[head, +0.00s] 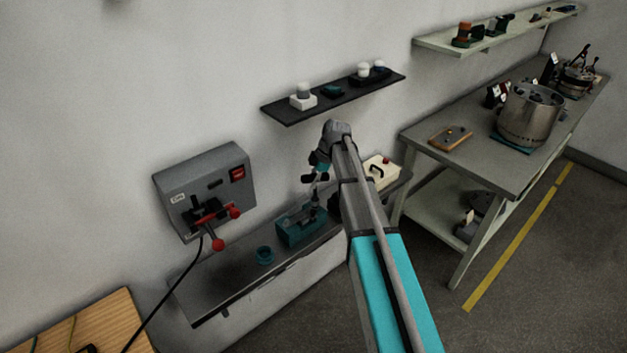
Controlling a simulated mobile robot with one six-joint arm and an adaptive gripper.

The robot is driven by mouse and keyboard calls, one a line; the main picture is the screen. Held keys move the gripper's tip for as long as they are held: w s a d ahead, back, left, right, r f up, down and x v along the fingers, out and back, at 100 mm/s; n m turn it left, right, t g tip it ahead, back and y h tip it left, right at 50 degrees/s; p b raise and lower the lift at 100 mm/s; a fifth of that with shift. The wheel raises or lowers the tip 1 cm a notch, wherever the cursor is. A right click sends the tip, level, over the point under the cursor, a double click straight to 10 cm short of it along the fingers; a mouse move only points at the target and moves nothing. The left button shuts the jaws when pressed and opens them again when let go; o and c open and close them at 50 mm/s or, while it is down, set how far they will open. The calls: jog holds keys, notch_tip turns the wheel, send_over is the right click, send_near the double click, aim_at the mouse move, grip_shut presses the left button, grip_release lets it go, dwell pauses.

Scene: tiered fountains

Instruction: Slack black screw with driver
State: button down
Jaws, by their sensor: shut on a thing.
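My gripper (315,179) is at the end of my arm, above a teal box (298,229) on the low grey wall bench. It is shut on what looks like the driver (315,193), a thin shape pointing down from the dark fingers toward the box's right end. The driver's tip is too small to make out, and I cannot tell whether it touches anything. I cannot pick out the black screw in this view. My forearm hides part of the bench to the right of the box.
A cream box (381,172) sits on the bench's right end. A grey wall panel (207,187) with red-tipped handles hangs at left. A dark shelf (283,115) is above. A worktable (480,158) with a metal pot stands right.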

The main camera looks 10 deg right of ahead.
jog(key=shift+f+b, duration=0.35)
dwell(0.3)
jog(key=c, duration=1)
grip_release()
grip_shut()
